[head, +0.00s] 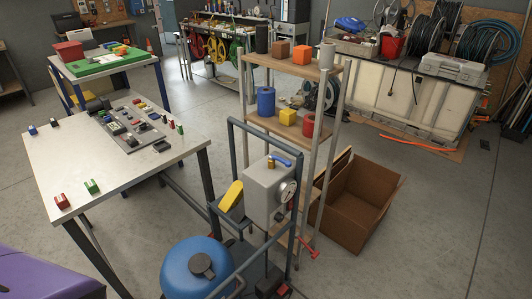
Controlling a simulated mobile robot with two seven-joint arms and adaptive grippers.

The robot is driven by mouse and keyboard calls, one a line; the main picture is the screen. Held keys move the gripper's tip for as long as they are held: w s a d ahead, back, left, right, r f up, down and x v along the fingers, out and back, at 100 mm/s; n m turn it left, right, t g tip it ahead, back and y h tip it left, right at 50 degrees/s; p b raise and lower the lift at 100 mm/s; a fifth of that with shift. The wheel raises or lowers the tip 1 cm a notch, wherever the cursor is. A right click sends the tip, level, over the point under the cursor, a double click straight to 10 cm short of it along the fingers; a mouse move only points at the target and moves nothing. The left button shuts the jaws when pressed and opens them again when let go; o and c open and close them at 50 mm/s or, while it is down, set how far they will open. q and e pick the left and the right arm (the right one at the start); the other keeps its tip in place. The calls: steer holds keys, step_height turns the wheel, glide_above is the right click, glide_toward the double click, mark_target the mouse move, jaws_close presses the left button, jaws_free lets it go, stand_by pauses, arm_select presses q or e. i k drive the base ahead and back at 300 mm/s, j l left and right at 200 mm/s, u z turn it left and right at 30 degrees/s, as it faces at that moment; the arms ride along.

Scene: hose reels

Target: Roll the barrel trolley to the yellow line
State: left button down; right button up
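A blue barrel (197,272) with a dark cap on top stands at the bottom centre of the head view, cut off by the lower edge. Dark blue tubing (233,165) rises beside and behind it, around a grey box (268,188) with a round gauge. I cannot tell whether this tubing belongs to the barrel trolley, and no wheels are clear. No yellow line shows on the visible floor. Neither of my grippers is in view.
A metal worktable (70,165) stands at left, and a shelf rack (325,95) stands behind the tubing. An open cardboard box (358,205) is right of the rack. An orange strip (415,143) lies farther back. The right floor (435,235) is clear. Something purple (40,277) fills the lower left corner.

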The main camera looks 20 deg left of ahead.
mark_target(242, 270)
steer(key=u, duration=1.1)
